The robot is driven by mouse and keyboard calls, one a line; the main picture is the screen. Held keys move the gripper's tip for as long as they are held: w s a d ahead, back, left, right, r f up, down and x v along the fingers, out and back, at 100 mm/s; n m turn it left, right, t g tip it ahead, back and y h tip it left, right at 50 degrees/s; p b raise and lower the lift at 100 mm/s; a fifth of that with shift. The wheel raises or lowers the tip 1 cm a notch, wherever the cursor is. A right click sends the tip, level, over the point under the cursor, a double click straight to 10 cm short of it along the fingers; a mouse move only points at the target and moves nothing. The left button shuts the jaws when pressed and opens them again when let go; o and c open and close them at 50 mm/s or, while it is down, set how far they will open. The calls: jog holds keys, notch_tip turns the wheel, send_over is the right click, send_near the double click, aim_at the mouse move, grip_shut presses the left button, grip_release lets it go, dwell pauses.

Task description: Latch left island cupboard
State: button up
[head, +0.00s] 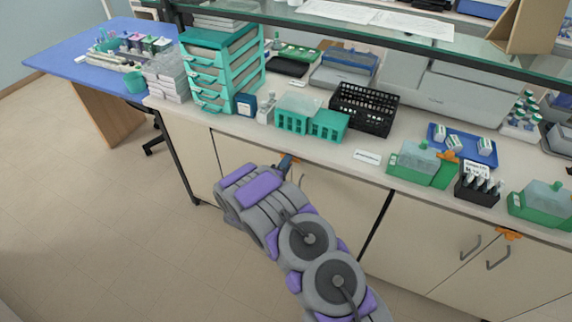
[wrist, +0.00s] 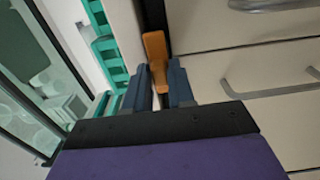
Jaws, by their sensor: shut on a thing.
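The left island cupboard (head: 235,152) has pale doors below the counter, partly hidden by my arm. Its orange latch (wrist: 154,46) shows in the wrist view at the top of the doors, close under the counter edge. My gripper (wrist: 161,82) has its two dark blue fingers on either side of the latch's lower end and is shut on it. In the head view my gripper (head: 287,162) is at the cupboard's top edge, just below the counter; the latch is mostly hidden there. Grey door handles (wrist: 262,85) show beside the fingers in the wrist view.
The counter (head: 330,152) above holds teal racks (head: 292,122), a black basket (head: 364,108) and green containers (head: 410,165). The right cupboard has its own orange latch (head: 508,234) and handles (head: 470,248). The floor at the left (head: 100,220) is clear.

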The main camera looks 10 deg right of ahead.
jog(key=shift+f, duration=0.1)
grip_shut()
jog(key=shift+p, duration=0.3)
jog(key=shift+s+f+m+p, duration=0.1)
jog(key=shift+m+p, duration=1.75)
jog(key=shift+m, duration=2.6)
jog(key=shift+f+m+p, duration=0.1)
jog(key=shift+m+p, duration=1.75)
jog(key=shift+m, duration=2.6)
jog(key=o, duration=0.7)
grip_release()
jog(key=shift+r, duration=0.2)
